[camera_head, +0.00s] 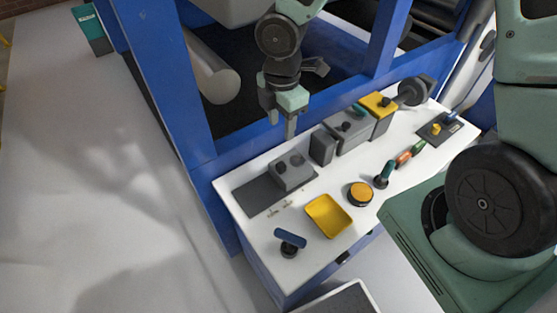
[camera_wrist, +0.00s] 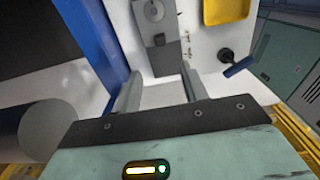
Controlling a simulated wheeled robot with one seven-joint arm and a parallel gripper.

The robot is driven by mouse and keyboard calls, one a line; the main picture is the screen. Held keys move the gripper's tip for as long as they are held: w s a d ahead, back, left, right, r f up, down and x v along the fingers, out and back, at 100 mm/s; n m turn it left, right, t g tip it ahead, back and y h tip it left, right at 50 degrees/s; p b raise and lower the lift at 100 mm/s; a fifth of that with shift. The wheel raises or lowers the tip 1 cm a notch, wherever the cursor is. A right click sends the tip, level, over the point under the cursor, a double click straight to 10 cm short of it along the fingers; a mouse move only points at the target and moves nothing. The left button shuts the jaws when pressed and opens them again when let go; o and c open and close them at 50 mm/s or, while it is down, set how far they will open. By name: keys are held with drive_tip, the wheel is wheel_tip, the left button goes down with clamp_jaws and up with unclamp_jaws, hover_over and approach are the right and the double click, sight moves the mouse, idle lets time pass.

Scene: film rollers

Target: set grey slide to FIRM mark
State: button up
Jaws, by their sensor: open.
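A grey block (camera_head: 292,172) with dark round knobs sits on a flat dark grey plate (camera_head: 256,196) at the left end of the white bench; I take it for the grey slide. In the wrist view, the grey block (camera_wrist: 168,26) and plate (camera_wrist: 164,60) are at the top, beyond my fingers. No FIRM lettering is readable. Small marks (camera_head: 279,208) lie on the bench in front of the plate. My gripper (camera_head: 290,132) points down above the back of the bench, behind the block and apart from it. In the wrist view, my gripper (camera_wrist: 160,85) is open and empty.
A yellow tray (camera_head: 328,217), a round yellow-topped piece (camera_head: 360,193) and a blue-handled tool (camera_head: 290,239) lie towards the front. More grey and yellow boxes (camera_head: 378,104) stand to the right. A blue frame post (camera_head: 186,85) rises behind the bench's left end.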

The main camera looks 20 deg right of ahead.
sight(281, 164)
wheel_tip(281, 164, down, 15)
drive_tip(key=shift+f+b, duration=0.1)
drive_tip(key=shift+b, duration=0.95)
